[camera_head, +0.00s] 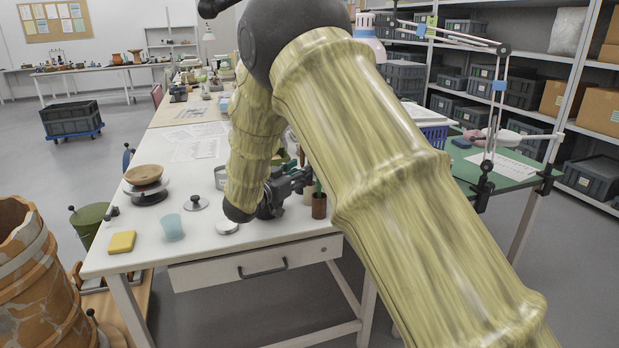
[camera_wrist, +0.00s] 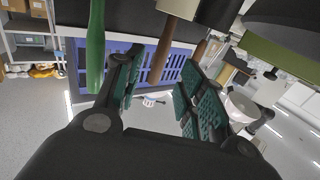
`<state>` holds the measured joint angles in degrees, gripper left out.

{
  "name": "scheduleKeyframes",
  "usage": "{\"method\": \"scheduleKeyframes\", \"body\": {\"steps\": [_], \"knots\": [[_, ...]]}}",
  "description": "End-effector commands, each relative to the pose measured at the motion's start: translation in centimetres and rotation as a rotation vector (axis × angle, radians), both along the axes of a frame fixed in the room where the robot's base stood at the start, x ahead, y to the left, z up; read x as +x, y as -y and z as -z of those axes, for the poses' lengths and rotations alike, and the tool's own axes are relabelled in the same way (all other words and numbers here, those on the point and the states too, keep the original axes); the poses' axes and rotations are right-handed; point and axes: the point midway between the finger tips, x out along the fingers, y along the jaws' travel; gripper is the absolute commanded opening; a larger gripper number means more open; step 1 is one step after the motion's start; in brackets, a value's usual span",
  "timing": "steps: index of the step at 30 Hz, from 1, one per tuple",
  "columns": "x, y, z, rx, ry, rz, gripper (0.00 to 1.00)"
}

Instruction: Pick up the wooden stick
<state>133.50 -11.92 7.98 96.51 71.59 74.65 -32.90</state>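In the wrist view a brown wooden stick (camera_wrist: 165,45) with a paler, thicker upper part runs between the two fingers of my gripper (camera_wrist: 163,82). The fingers, with teal ribbed pads, are apart, and a gap shows beside the stick. I cannot tell whether it touches the right finger. A second brown stick end (camera_wrist: 200,49) shows behind the right finger. In the head view my gripper (camera_head: 287,187) is over the white table's right front part, close to a brown cup (camera_head: 319,206). The stick cannot be made out there; my arm hides much of that area.
A green handle (camera_wrist: 95,50) stands just outside the left finger. A blue crate (camera_wrist: 170,66) shows beyond. On the white table (camera_head: 150,235) are a yellow sponge (camera_head: 122,242), a light-blue cup (camera_head: 172,228) and a wooden bowl (camera_head: 143,174). A lamp arm stands over the green table (camera_head: 505,165).

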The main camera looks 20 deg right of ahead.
Motion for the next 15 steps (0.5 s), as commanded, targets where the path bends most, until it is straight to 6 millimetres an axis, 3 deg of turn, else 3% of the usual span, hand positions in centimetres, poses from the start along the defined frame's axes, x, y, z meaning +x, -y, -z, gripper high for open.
{"method": "scheduleKeyframes", "body": {"steps": [8, 15], "knots": [[1.0, 1.4, 0.3, 0.001, 0.000, 0.000, 0.39], [2.9, 3.9, 0.6, 0.002, 0.001, 0.000, 0.39]]}}
